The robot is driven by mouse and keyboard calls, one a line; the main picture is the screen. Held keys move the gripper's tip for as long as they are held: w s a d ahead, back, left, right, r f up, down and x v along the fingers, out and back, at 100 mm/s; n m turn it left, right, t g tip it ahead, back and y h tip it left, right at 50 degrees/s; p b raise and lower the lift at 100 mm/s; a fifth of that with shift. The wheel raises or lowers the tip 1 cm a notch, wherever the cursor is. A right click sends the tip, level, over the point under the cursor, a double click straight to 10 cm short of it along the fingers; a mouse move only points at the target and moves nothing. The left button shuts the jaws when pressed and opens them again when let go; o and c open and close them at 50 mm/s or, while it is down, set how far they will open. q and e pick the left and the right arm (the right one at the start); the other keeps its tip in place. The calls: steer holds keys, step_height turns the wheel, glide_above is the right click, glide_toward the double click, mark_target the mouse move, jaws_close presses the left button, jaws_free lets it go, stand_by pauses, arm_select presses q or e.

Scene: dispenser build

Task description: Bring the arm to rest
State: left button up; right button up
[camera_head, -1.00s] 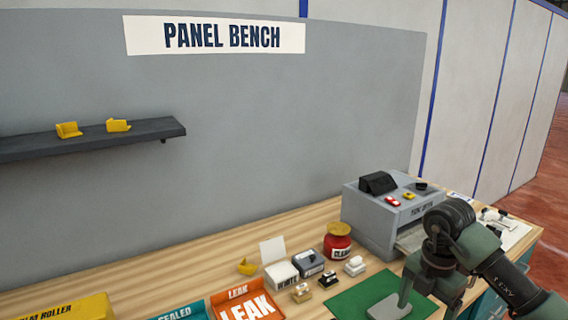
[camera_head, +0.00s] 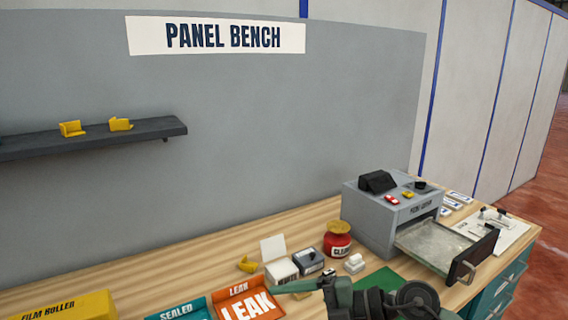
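My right arm lies low across the bottom edge of the head view. Its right gripper (camera_head: 290,287) points left, over the orange LEAK tray (camera_head: 248,311) and the front of the bench. Only a pale green finger shows, so I cannot tell whether it is open or shut or holds anything. My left gripper is not in view.
On the bench (camera_head: 190,257) stand a grey machine (camera_head: 372,215) with its drawer (camera_head: 440,242) pulled out, a red jar (camera_head: 338,243), small boxes, a teal SEALED tray (camera_head: 180,312) and a yellow film roller box (camera_head: 62,306). A shelf (camera_head: 95,141) holds yellow brackets.

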step_height(320, 180, up, 8)
steer(key=a+m+t+y, duration=0.1)
steer(key=m+t+y, duration=0.2)
steer(key=t+y, duration=0.2)
steer(key=w+d+r+m+t+h, duration=0.2)
steer(key=d+m+t+h, duration=0.3)
steer(key=m+t, duration=0.4)
steer(key=s+d+f+m+h, duration=0.2)
steer(key=d+f+m+h, duration=1.2)
steer(key=d+m+h, duration=0.1)
steer(key=s+d+f+m+g, duration=0.1)
steer(key=s+d+f+g, duration=0.2)
steer(key=s+f+g, duration=0.65)
steer(key=s+a+f+g+y, duration=0.1)
steer(key=s+f+g, duration=0.1)
steer(key=s+f, duration=0.45)
steer(key=s+a+f+g, duration=0.2)
steer(key=s+f, duration=0.1)
steer(key=s, duration=0.6)
step_height(320, 180, down, 24)
steer(key=f+n, duration=0.1)
steer(key=s+d+f+g, duration=0.1)
steer(key=s+f, duration=0.7)
steer(key=s, duration=0.1)
steer(key=s+d+f+g, duration=0.1)
steer(key=s+d+f, duration=0.1)
steer(key=s+f, duration=0.7)
steer(key=shift+s+d+f, duration=0.15)
steer(key=shift+d, duration=0.1)
